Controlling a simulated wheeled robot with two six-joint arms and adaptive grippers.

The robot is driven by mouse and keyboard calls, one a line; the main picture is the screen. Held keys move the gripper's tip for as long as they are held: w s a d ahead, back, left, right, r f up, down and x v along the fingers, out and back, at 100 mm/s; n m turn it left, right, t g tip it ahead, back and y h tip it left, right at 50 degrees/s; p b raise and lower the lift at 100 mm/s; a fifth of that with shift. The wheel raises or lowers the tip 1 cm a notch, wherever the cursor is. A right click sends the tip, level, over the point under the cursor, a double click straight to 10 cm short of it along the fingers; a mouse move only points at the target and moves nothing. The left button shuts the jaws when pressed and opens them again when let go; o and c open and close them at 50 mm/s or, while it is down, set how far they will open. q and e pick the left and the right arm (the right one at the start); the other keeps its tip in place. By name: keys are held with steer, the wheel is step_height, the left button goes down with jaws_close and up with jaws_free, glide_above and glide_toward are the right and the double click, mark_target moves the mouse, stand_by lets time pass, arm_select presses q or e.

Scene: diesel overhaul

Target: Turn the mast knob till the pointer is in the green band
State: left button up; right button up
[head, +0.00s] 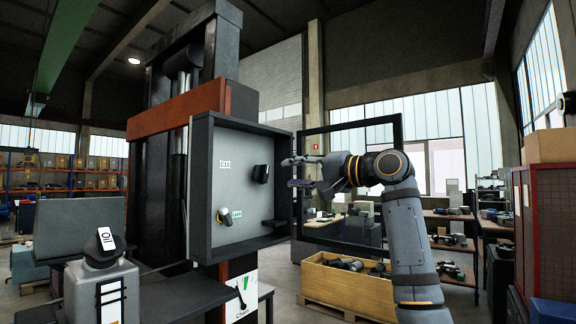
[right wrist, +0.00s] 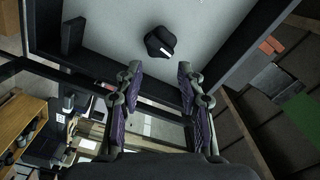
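An open grey cabinet (head: 200,150) sits on the mast. A black knob (head: 261,174) is on its back panel; the knob (right wrist: 161,42) also shows in the right wrist view, with a white mark on its face. A white gauge (head: 242,296) marked "Chain" with a dark pointer and a green area is below the cabinet; the pointer's exact place is too small to tell. My right gripper (head: 291,172) is open and empty in front of the upper knob, apart from it; its fingers (right wrist: 159,72) point toward the panel.
The cabinet's glazed door (head: 400,130) stands open to the right, behind my right arm. A small black bracket (head: 274,224) juts from the cabinet's lower right. A wooden crate (head: 345,285) is below.

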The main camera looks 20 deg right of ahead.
steer(key=w+m, duration=0.1)
steer(key=m, duration=0.7)
steer(key=a+m+b, duration=0.1)
steer(key=m, duration=0.8)
steer(key=w+a+m+b, duration=0.1)
steer(key=m, duration=0.7)
steer(key=shift+w+a+r+m, duration=0.1)
steer(key=shift+w+a+m, duration=0.15)
steer(key=shift+w+m, duration=0.15)
steer(key=shift+w+a, duration=0.15)
steer(key=shift+w, duration=0.05)
steer(key=shift+w+a, duration=0.15)
steer(key=shift+w, duration=0.05)
